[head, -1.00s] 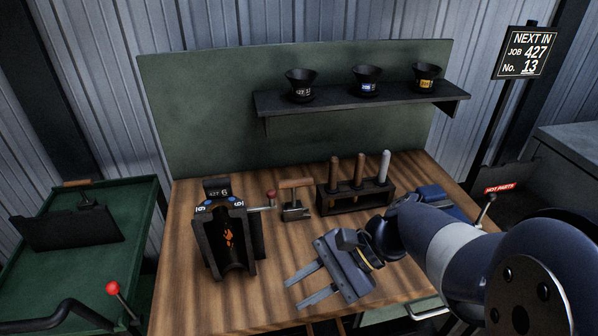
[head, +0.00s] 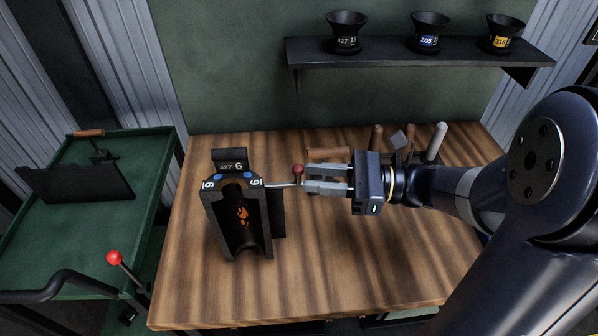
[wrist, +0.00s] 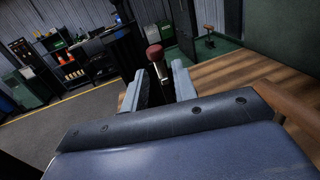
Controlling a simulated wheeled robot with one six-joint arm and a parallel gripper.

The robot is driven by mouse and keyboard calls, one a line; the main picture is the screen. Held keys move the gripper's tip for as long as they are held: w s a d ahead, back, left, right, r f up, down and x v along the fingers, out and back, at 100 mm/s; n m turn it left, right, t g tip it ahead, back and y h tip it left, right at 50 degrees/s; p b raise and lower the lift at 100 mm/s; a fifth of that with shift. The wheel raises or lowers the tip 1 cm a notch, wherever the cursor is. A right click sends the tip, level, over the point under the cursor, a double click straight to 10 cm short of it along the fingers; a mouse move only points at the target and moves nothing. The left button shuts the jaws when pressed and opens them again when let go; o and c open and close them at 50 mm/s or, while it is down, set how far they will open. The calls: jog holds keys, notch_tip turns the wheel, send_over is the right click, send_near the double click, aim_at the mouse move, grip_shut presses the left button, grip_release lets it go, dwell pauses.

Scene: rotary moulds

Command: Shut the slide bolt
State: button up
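The slide bolt is a thin metal rod (head: 280,185) that sticks out from the right side of a dark mould (head: 226,225). The rod ends in an upright handle with a red knob (head: 298,169). My gripper (head: 306,178) is open and level, to the right of the knob, with its fingers pointing left at it. In the wrist view the red knob (wrist: 154,52) stands between the two spread fingertips. I cannot tell whether either finger touches the handle. The mould stands upright on the table, its hollow facing me, with a 427 6 plate on top.
Behind my gripper on the wooden table (head: 330,270) are a wooden-handled tool (head: 328,153) and a rack of upright handles (head: 437,140). A shelf (head: 400,55) holds black funnels. A green cart (head: 70,230) stands left. The table front is clear.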

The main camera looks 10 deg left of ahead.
aim_at(298, 177)
jog(key=shift+s+a, duration=0.1)
jog(key=shift+a, duration=1.85)
jog(key=shift+c, duration=0.5)
grip_shut()
